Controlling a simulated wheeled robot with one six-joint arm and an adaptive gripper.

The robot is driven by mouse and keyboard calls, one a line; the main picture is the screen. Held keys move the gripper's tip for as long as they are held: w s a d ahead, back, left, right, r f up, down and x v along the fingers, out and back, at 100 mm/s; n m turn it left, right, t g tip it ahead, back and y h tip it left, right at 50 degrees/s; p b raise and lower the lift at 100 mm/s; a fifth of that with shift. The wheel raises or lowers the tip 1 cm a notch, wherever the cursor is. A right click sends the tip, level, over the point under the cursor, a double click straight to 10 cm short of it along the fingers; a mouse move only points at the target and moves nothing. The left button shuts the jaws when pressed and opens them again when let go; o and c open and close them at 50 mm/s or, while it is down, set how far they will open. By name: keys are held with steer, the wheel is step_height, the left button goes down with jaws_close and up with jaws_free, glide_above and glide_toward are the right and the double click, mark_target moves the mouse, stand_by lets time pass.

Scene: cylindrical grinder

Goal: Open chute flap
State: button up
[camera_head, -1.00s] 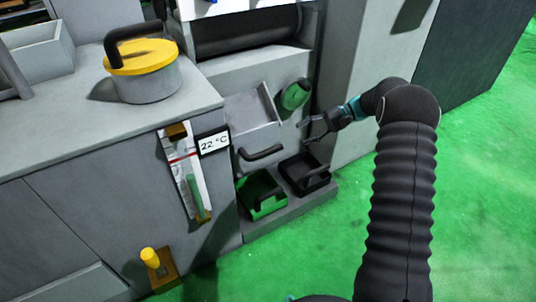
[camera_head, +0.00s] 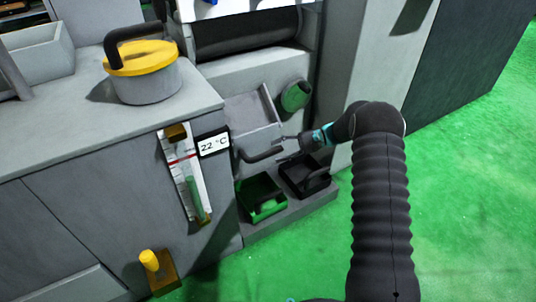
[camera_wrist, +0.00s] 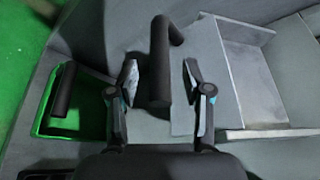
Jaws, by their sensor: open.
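The chute flap (camera_wrist: 210,75) is a grey panel below the sloped chute (camera_head: 250,112), and it carries a dark bar handle (camera_head: 262,154). In the wrist view the handle (camera_wrist: 159,65) points toward my gripper, with its near end between the fingertips. My gripper (camera_wrist: 160,82) is open, with one finger on each side of the handle and gaps showing. In the head view my gripper (camera_head: 285,147) is at the handle's right end.
A green bin (camera_head: 260,198) and a black bin (camera_head: 304,176) stand on the ledge below the flap. A green round part (camera_head: 295,96) is on the wall at right. A yellow-lidded pot (camera_head: 142,75) stands on the counter. Green floor is clear at right.

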mark_target(268, 154)
steer(key=shift+x, duration=2.1)
jaws_close()
